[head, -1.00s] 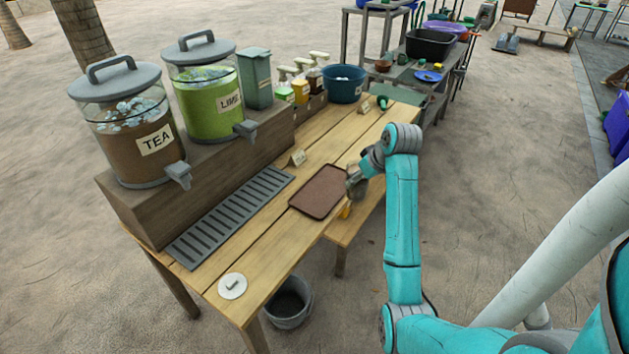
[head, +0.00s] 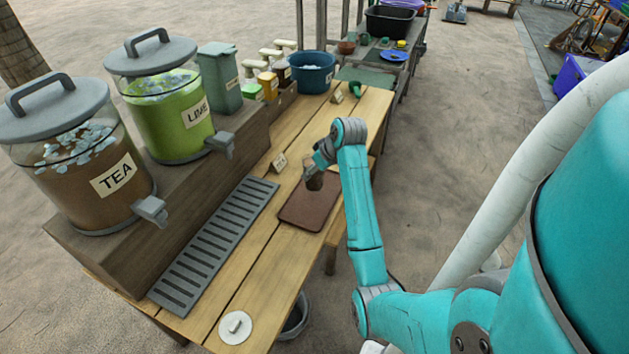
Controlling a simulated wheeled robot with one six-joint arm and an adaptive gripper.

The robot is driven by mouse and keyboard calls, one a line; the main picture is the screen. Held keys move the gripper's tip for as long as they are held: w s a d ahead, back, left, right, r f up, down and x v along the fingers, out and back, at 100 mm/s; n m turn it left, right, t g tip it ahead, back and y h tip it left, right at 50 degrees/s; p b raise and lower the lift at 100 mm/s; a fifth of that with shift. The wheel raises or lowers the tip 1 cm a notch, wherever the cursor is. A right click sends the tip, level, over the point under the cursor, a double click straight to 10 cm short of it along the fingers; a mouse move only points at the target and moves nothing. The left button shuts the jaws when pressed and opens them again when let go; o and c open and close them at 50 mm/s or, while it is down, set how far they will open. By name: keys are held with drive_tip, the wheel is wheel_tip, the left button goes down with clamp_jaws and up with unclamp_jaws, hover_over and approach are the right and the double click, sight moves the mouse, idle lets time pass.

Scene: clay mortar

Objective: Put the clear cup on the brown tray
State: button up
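The brown tray (head: 304,215) lies flat on the wooden table, right of the slatted grey drip grate. My gripper (head: 314,182) is over the tray's far end, pointing down. It is small and partly covered by its own wrist, so I cannot tell whether its fingers are open or shut. A small dark brownish shape shows at the fingertips, and I cannot tell whether it is a cup or part of my gripper. I cannot make out a clear cup anywhere else in view.
Tea (head: 75,165) and lime (head: 165,105) dispensers stand on a raised wooden shelf at left, taps over the drip grate (head: 215,245). A small card (head: 279,162) stands behind the tray. A white lid-like disc (head: 235,327) lies at the near end. A blue tub (head: 312,72) stands farther back.

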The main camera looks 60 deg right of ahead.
sight(316, 180)
drive_tip(key=shift+f, duration=2.1)
drive_tip(key=o, duration=1.6)
drive_tip(key=shift+f, duration=0.15)
drive_tip(key=v, duration=1.2)
